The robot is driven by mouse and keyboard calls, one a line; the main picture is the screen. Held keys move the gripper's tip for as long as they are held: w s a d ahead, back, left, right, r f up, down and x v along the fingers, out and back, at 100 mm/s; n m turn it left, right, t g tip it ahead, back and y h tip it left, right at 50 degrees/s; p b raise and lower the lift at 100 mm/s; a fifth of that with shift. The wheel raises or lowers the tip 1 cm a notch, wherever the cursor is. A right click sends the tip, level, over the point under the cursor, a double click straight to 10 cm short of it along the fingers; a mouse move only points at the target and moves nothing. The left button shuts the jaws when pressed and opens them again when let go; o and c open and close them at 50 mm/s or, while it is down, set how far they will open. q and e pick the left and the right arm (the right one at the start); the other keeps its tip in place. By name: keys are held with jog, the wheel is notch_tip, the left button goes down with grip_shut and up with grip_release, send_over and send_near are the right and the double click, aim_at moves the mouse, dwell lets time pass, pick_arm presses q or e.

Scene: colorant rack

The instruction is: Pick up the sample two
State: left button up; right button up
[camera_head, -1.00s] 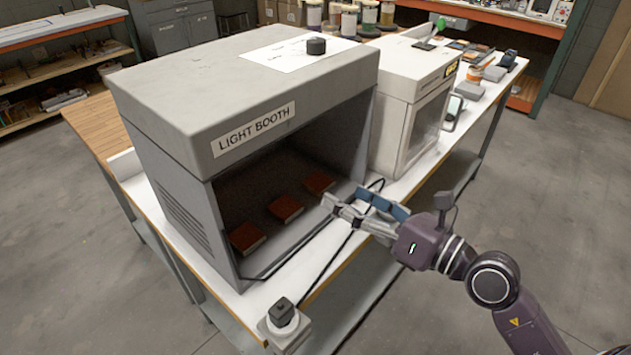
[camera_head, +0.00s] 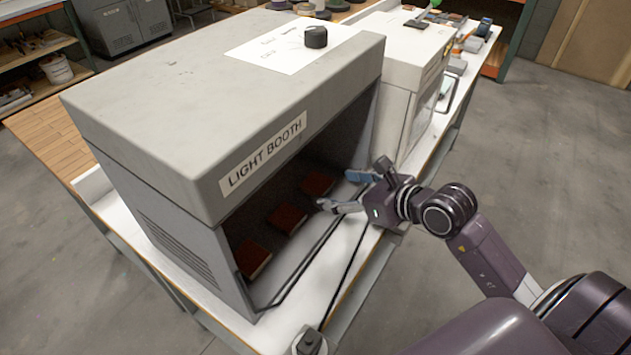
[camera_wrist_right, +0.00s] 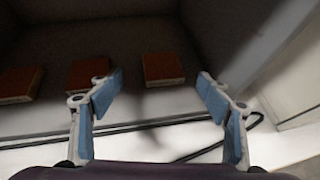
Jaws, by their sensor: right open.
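Three flat red-brown sample blocks lie in a row on the floor of the light booth (camera_head: 140,110): a near-left one (camera_head: 252,259), a middle one (camera_head: 287,215) and a far-right one (camera_head: 318,183). I see no numbers on them. In the right wrist view they run left (camera_wrist_right: 18,86), middle (camera_wrist_right: 86,71) and right (camera_wrist_right: 163,68). My right gripper (camera_head: 336,190) is open and empty at the right end of the booth opening, beside the far-right block. In the wrist view that block shows between its spread fingers (camera_wrist_right: 160,88), beyond the tips. My left gripper is not in view.
The booth's roof and side walls surround the blocks, with the front open. A dark cable (camera_head: 345,285) runs along the white bench (camera_head: 318,275) before the opening. A white cabinet (camera_head: 400,75) stands close to the right of the booth.

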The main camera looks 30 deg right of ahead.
aim_at(320, 184)
jog(key=x, duration=0.1)
jog(key=p+x, duration=0.1)
jog(key=x, duration=0.1)
jog(key=shift+w+d+f, duration=0.1)
jog(key=shift+w+d, duration=0.1)
jog(key=shift+d, duration=0.1)
jog(key=shift+x, duration=1)
jog(key=shift+c, duration=0.8)
jog(key=c, duration=0.5)
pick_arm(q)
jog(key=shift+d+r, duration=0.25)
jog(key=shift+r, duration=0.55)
pick_arm(e)
jog(key=c, duration=0.5)
